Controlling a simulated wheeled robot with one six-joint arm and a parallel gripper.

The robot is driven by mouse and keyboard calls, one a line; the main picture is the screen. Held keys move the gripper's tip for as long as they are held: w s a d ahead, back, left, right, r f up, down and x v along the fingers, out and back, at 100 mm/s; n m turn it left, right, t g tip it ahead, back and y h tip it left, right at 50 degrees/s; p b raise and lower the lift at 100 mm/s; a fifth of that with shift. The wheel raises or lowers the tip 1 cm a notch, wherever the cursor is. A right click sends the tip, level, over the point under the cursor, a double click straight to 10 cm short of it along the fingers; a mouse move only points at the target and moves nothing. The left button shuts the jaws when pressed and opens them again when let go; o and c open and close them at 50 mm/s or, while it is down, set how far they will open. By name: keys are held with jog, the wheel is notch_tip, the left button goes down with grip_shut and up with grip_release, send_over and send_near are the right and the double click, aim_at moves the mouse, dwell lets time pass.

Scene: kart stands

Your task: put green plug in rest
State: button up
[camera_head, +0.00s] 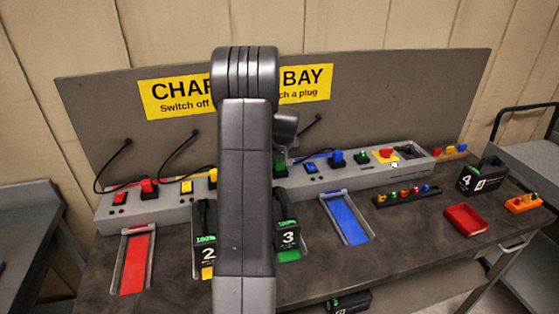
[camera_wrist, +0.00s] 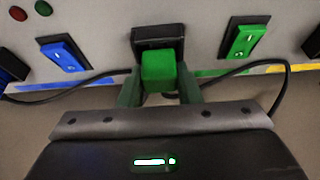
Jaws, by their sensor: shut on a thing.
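The green plug (camera_wrist: 160,71) is in the middle of the wrist view, against a black socket block (camera_wrist: 158,37) on the grey console. My gripper (camera_wrist: 160,82) is shut on the plug, one finger on each side. I cannot tell how deep the plug sits in the block. A green switch (camera_wrist: 242,42) and a blue switch (camera_wrist: 65,53) flank it. In the head view the green plug (camera_head: 279,165) shows just right of my arm, which hides most of my gripper. A black fixture (camera_head: 410,151) at the console's right end may be the rest; its shape is unclear.
Battery 3 (camera_head: 288,238) and battery 2 (camera_head: 207,250) stand in front of the console (camera_head: 350,180). Dark cables run near my fingers.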

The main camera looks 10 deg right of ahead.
jog(key=shift+f, duration=0.2)
jog(key=o, duration=1)
jog(key=shift+c, duration=0.2)
jog(key=shift+r, duration=0.45)
jog(key=b+v, duration=0.2)
jog(key=v, duration=0.9)
jog(key=shift+s+r, duration=0.25)
jog(key=shift+s, duration=0.05)
